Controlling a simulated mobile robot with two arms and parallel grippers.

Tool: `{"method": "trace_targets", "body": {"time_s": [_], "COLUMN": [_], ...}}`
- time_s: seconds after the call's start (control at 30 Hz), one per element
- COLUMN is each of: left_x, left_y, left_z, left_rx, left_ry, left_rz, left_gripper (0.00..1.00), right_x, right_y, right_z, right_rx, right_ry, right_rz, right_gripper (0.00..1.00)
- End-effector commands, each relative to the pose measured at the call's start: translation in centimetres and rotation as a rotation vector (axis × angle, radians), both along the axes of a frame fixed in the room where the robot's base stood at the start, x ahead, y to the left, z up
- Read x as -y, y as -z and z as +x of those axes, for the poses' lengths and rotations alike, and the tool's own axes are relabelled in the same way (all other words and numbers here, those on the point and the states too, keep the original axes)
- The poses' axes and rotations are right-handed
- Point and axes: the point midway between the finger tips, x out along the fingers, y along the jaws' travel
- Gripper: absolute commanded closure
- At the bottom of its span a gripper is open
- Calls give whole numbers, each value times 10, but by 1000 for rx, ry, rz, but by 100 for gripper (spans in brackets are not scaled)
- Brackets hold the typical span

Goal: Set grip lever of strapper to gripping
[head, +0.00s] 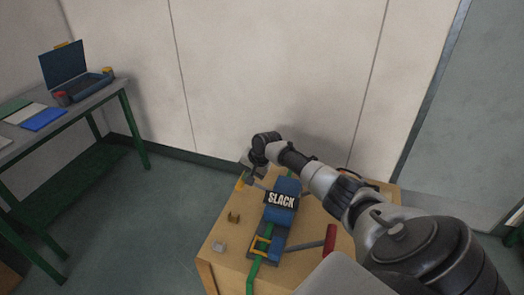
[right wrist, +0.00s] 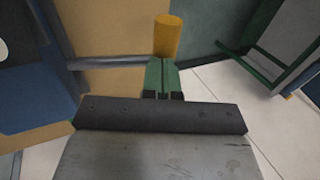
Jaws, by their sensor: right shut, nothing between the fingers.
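The blue strapper (head: 284,188) with a "SLACK" label sits on the wooden crate top. A grey lever with a yellow handle (head: 240,183) sticks out from its far left side. A second grey lever with a red handle (head: 330,240) sticks out to the right; no label shows which is the grip lever. My right gripper (head: 247,171) is shut and empty beside the yellow handle. In the right wrist view, the green fingertips (right wrist: 161,72) are together just short of the yellow handle (right wrist: 167,36); contact is unclear. My left gripper is out of view.
A green strap (head: 252,273) runs through the strapper over the crate (head: 212,250). Small brown (head: 234,217) and pale (head: 219,247) pieces lie at its left. A desk (head: 110,92) with an open blue case (head: 75,75) stands left. Floor between is clear.

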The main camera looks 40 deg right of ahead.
Motion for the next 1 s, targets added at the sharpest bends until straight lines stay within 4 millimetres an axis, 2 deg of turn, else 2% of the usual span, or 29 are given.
{"method": "trace_targets", "body": {"time_s": [0.3, 0.6, 1.0], "left_x": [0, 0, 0], "left_y": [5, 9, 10], "left_z": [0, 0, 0], "left_rx": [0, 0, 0], "left_ry": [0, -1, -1], "left_rz": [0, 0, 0], "left_gripper": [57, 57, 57], "right_x": [-6, -6, -7], "right_y": [21, 30, 32], "right_z": [10, 12, 12], "right_rx": [-199, -196, -196], "right_ry": [0, 1, 0], "right_rz": [-101, -100, -101], "right_gripper": [100, 100, 100]}}
